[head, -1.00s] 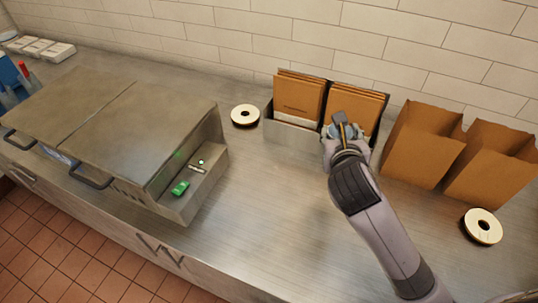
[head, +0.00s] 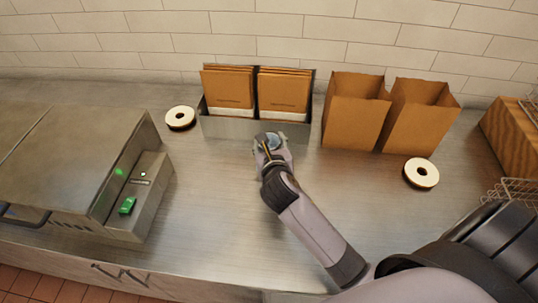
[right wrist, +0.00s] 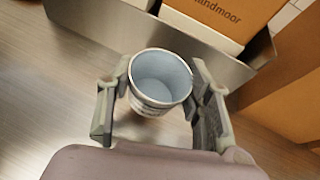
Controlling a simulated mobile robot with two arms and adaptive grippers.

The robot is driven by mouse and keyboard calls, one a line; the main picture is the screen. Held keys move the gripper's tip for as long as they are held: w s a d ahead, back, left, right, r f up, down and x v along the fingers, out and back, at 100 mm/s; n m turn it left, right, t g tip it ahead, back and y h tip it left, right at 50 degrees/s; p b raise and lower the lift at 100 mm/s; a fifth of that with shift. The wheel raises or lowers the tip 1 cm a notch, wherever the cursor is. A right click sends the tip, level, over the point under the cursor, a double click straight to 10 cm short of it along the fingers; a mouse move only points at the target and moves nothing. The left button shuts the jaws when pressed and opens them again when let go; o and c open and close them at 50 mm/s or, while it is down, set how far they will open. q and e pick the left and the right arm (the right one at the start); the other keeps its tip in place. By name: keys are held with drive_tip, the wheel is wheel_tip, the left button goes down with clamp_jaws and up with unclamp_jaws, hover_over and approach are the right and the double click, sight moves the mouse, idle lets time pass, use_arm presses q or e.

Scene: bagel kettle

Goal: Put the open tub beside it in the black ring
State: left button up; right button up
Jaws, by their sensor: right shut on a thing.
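My right gripper (head: 268,147) is shut on an open tub (right wrist: 160,78), in front of the metal holder. In the right wrist view the tub is pale blue inside and looks empty, with print on its outer wall. One finger is on each side of it. In the head view the tub is small and partly hidden by the gripper. My left gripper is not in view.
A metal holder (head: 228,127) with brown packets stands by the wall. Brown paper bags (head: 351,120) stand to its right. Pale discs with dark centres lie left (head: 180,117) and right (head: 421,172). A metal appliance (head: 75,165) is at left. The front middle counter is clear.

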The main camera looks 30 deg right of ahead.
drive_tip(key=shift+f, duration=2.2)
drive_tip(key=o, duration=0.8)
drive_tip(key=shift+f, duration=0.1)
drive_tip(key=shift+c, duration=0.2)
